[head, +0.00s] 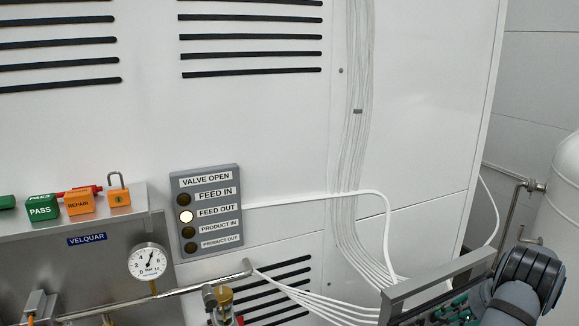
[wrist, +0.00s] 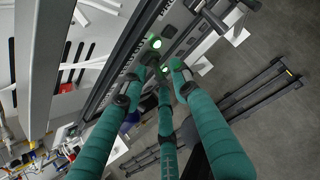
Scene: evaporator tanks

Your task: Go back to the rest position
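My gripper (wrist: 163,66) shows in the wrist view with its teal, black-jointed fingers extended. In the head view my dark grey wrist is at the lower right corner. Teal parts of my gripper (head: 456,306) show beside it, partly hidden behind a grey metal channel (head: 437,284).
A valve panel (head: 207,212) has its FEED OUT lamp lit. Left of it are a gauge (head: 148,262), a green PASS block (head: 40,208), an orange REPAIR block (head: 79,202) and a padlock (head: 119,197). White cables (head: 385,225) run to the channel. A white tank (head: 562,215) stands right.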

